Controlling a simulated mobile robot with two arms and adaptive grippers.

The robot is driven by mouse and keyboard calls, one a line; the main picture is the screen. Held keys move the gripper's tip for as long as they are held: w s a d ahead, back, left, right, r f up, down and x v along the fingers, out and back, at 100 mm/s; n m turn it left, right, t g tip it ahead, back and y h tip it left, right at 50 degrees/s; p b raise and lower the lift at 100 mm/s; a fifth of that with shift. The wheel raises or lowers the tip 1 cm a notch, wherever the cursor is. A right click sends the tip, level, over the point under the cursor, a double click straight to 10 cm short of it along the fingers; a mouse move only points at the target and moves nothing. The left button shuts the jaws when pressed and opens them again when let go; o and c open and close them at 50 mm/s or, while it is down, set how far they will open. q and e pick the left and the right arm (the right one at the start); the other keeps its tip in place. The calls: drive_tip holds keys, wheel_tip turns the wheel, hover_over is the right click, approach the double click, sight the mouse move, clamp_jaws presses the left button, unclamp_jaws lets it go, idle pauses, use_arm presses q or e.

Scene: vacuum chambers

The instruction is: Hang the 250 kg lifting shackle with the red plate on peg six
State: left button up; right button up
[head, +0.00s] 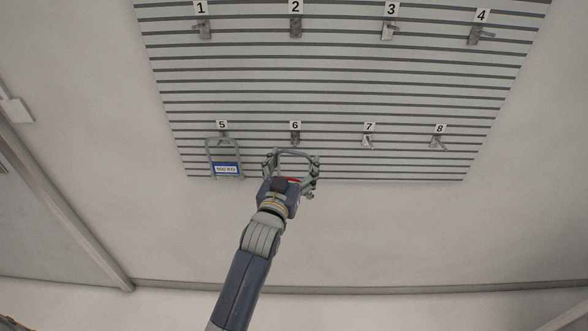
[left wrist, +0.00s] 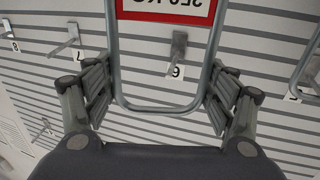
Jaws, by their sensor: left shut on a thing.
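My left gripper (head: 292,168) is shut on the grey shackle (head: 295,152), low in front of the board. The shackle's red-edged plate (left wrist: 167,9) reads 250 KG, upside down and mirrored in the left wrist view; in the head view only a bit of red shows behind the gripper. Peg six (head: 295,139) is bare and appears just above the shackle's top bar. In the left wrist view, peg six (left wrist: 178,46) shows through the shackle's frame (left wrist: 160,108), between plate and bar. I cannot tell the depth gap between them. My right gripper is out of view.
A shackle with a blue 500 KG plate (head: 227,169) hangs on peg five (head: 222,138), close to the left of my gripper. Peg seven (head: 368,141) and peg eight (head: 438,142) are empty, as is the upper row. The wall below the board is clear.

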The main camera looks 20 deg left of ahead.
use_arm(q)
drive_tip(key=shift+w+a+f+b, duration=0.1)
drive_tip(key=shift+w+a+b, duration=0.15)
drive_tip(key=shift+w+b, duration=0.5)
drive_tip(key=shift+w+a+b, duration=0.3)
drive_tip(key=shift+w+b, duration=0.1)
drive_tip(key=shift+w, duration=0.8)
drive_tip(key=shift+w+a+f+b, duration=0.1)
drive_tip(key=shift+w+a+b, duration=0.15)
drive_tip(key=shift+w+b, duration=0.5)
drive_tip(key=shift+w+a+f, duration=0.15)
drive_tip(key=shift+w+f, duration=0.1)
drive_tip(key=shift+w, duration=0.4)
drive_tip(key=shift+w+f, duration=0.1)
drive_tip(key=shift+w, duration=0.05)
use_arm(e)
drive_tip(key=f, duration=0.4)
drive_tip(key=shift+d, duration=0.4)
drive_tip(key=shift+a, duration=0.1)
use_arm(q)
drive_tip(key=o, duration=1.4)
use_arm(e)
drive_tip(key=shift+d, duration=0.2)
use_arm(q)
drive_tip(key=shift+f, duration=0.2)
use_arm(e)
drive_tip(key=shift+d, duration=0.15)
